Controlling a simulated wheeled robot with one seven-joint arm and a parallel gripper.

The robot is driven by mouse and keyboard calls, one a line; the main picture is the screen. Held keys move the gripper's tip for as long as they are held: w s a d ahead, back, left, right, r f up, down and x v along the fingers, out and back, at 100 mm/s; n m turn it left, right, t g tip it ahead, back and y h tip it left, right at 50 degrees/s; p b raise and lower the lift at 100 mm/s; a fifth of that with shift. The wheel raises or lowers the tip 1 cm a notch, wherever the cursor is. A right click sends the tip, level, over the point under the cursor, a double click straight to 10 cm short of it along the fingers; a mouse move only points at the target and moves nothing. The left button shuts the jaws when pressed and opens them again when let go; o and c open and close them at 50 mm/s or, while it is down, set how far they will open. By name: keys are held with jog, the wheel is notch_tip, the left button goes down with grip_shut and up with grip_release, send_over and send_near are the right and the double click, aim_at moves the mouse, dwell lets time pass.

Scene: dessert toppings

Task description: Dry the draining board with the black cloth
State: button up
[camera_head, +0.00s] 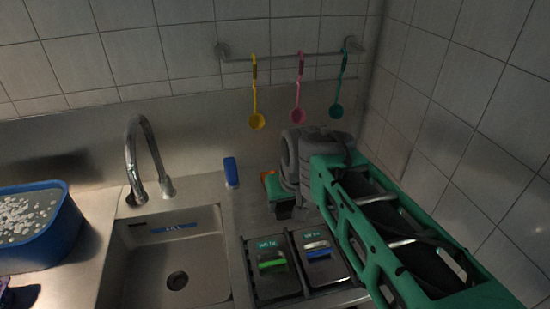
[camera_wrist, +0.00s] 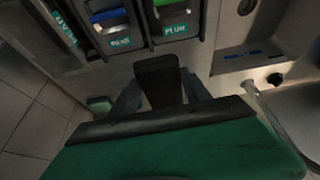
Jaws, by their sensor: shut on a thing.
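The black cloth (camera_wrist: 158,82) shows as a dark folded piece between the fingers of my gripper (camera_wrist: 160,97) in the wrist view. My gripper is shut on it. In the head view my gripper (camera_head: 285,208) is low behind the two lidded bins, and a dark patch there cannot be told apart as finger or cloth. The draining board (camera_head: 235,208) is the bare steel right of the sink. My gripper is over its right part. Whether the cloth touches the steel cannot be told.
Two dark bins (camera_head: 275,278) with green and blue handles stand in front. The sink (camera_head: 170,262) and tap (camera_head: 148,160) lie left. A blue item (camera_head: 231,172) stands on the steel. A blue tub (camera_head: 60,240) is far left. Ladles (camera_head: 256,120) hang behind; a tiled wall bounds the right.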

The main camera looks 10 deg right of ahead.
jog(key=w+n+g+y+p, duration=0.1)
jog(key=w+n+y+p, duration=0.25)
jog(key=w+n, duration=0.55)
jog(key=w+f+n+g+b, duration=0.1)
jog(key=f+n, duration=0.1)
jog(key=f, duration=0.1)
jog(key=w+d+f+n+g, duration=0.1)
jog(key=w+f+n, duration=0.1)
jog(key=f, duration=0.1)
jog(key=w+d+f+n+y+b, duration=0.1)
jog(key=f+n, duration=0.2)
jog(key=f, duration=0.1)
jog(key=shift+w+d+f+g+b, duration=0.1)
jog(key=shift+w+d+g+b, duration=0.1)
jog(key=shift+w+g+b, duration=0.15)
